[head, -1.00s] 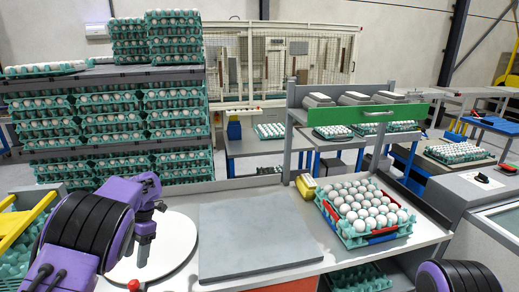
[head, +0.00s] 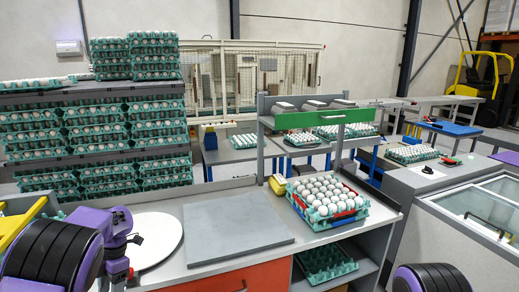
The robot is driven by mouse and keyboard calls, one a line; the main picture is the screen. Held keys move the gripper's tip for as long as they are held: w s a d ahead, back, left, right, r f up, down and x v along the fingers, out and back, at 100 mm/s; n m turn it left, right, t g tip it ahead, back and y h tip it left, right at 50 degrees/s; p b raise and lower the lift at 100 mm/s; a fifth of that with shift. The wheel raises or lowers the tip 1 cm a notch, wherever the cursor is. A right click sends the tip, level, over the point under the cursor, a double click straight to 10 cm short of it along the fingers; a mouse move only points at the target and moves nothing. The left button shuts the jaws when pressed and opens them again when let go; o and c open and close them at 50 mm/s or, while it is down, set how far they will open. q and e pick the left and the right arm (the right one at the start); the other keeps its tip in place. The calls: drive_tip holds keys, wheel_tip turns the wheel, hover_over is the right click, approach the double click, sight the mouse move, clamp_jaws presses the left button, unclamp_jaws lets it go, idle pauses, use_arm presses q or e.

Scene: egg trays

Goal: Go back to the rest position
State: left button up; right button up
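My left arm comes in at the bottom left of the head view, purple and black. Its dark gripper (head: 118,266) points down beside the round white disc (head: 158,237) on the workbench (head: 190,268). Its fingertips are too small and partly hidden to tell whether they are open or shut, and I see nothing held in it. Of my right arm only a black and purple rounded part shows at the bottom right edge; its gripper is out of view.
A grey slab (head: 235,228) lies mid-bench. A teal tray of white eggs (head: 322,221) stands right of it, beside a yellow object (head: 277,185). Shelves with stacked egg trays (head: 95,130) stand behind left. A grey machine (head: 440,210) stands right. An empty teal tray (head: 327,262) lies under the bench.

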use_arm(q)
drive_tip(key=s+d+f+m+t+b, duration=0.2)
drive_tip(key=s+f+m, duration=0.4)
drive_tip(key=f, duration=0.7)
drive_tip(key=s+d+f+m+t+b, duration=0.15)
drive_tip(key=s+f+m, duration=0.4)
drive_tip(key=f, duration=0.85)
drive_tip(key=s+d+m+t+b, duration=0.1)
drive_tip(key=s+d+m, duration=0.1)
drive_tip(key=s, duration=0.5)
drive_tip(key=s+d+f+m+t+y+b, duration=0.1)
drive_tip(key=s+d+m, duration=0.1)
drive_tip(key=s+m, duration=0.3)
drive_tip(key=s+d+m+t+b, duration=0.1)
drive_tip(key=s+m, duration=0.3)
drive_tip(key=s, duration=0.4)
drive_tip(key=shift+s+d+f+y, duration=0.35)
drive_tip(key=shift+d+y, duration=0.05)
drive_tip(key=shift+d, duration=0.4)
use_arm(e)
wheel_tip(320, 180, down, 7)
drive_tip(key=shift+w+f, duration=0.2)
drive_tip(key=shift+w, duration=0.1)
use_arm(q)
drive_tip(key=shift+m, duration=0.25)
